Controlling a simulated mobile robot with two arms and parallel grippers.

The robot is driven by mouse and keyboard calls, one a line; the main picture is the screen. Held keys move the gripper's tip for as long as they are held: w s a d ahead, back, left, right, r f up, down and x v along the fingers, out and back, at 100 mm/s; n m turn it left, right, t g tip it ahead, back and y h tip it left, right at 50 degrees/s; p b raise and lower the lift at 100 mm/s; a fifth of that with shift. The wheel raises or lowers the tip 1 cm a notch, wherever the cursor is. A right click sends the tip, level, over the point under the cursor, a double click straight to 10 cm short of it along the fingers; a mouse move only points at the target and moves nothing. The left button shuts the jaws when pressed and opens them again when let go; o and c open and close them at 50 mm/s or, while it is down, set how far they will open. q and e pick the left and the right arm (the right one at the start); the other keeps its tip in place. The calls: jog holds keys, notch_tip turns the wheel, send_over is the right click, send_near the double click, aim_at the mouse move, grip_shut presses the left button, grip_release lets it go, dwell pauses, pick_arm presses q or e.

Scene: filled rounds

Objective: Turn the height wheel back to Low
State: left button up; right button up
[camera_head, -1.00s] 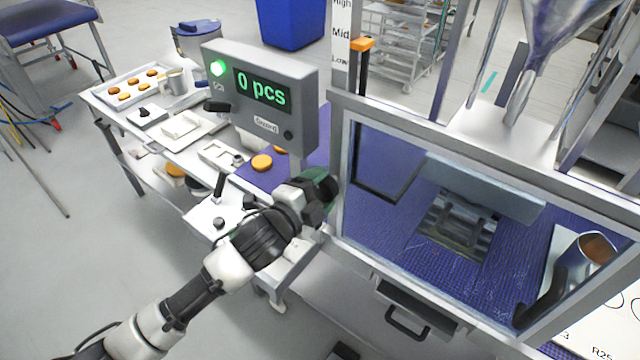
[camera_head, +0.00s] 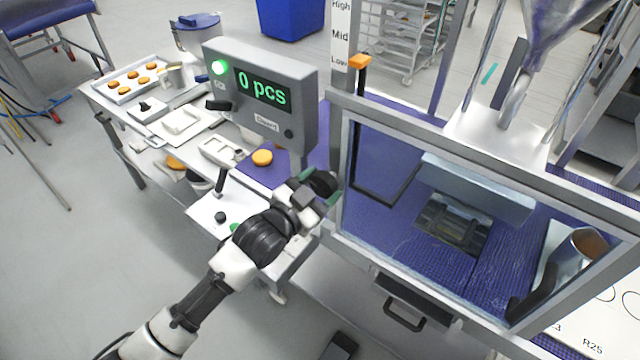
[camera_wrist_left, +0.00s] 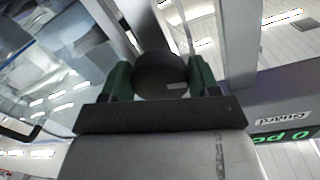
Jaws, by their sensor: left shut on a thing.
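The height wheel is a dark round knob (camera_wrist_left: 160,72) on the machine's left side. In the left wrist view it sits between the green fingers of my left gripper (camera_wrist_left: 160,82), which is shut on it. In the head view my left gripper (camera_head: 318,187) is at the frame's left post, and it hides most of the wheel. A white height scale (camera_head: 340,32) marked High, Mid and Low stands above. The orange pointer (camera_head: 360,61) beside it is about level with Low. My right gripper is not in view.
The clear guard (camera_head: 400,150) is right of the gripper. A side table (camera_head: 195,140) with trays is behind left.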

pick_arm(q)
jog(key=shift+f+n, duration=0.15)
jog(key=shift+n, duration=0.85)
jog(key=o, duration=0.9)
jog(key=shift+s, duration=0.1)
jog(key=shift+s+a, duration=0.3)
jog(key=b+v, duration=0.3)
jog(key=v, duration=0.6)
jog(key=shift+s+a, duration=0.2)
jog(key=shift+s, duration=0.15)
